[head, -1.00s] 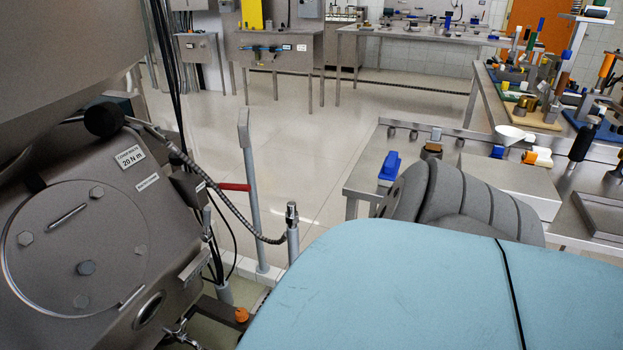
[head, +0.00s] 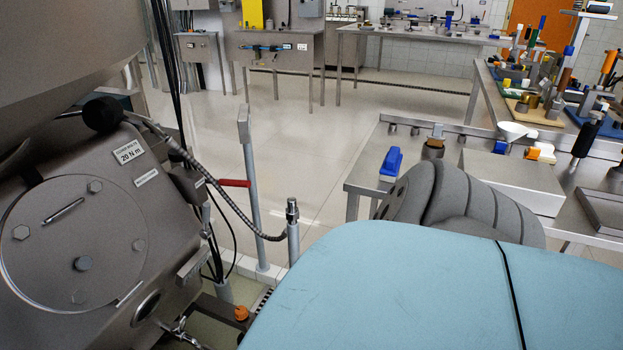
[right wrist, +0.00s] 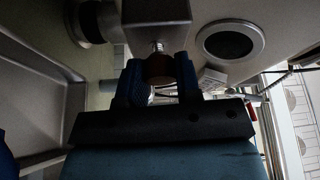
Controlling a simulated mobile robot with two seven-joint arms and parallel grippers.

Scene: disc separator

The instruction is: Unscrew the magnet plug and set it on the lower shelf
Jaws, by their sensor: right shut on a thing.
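In the right wrist view, my right gripper (right wrist: 158,82) has its two blue fingers closed on a dark brown round knob, which looks like the magnet plug (right wrist: 159,69). A bright threaded stem (right wrist: 157,47) shows between the knob and the grey block (right wrist: 157,12) beyond it. I cannot tell whether the thread is still engaged in the block. The head view shows neither gripper, only my blue-sleeved arm at the lower right. I cannot identify the lower shelf with certainty; a grey panel with a raised edge (right wrist: 38,85) shows at the left of the wrist view.
The grey separator housing (head: 75,240) fills the left of the head view, with a braided hose (head: 225,205) and a post with a red handle (head: 249,190) beside it. A steel bench (head: 362,187) with tools stands at right. Open floor (head: 315,130) lies between.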

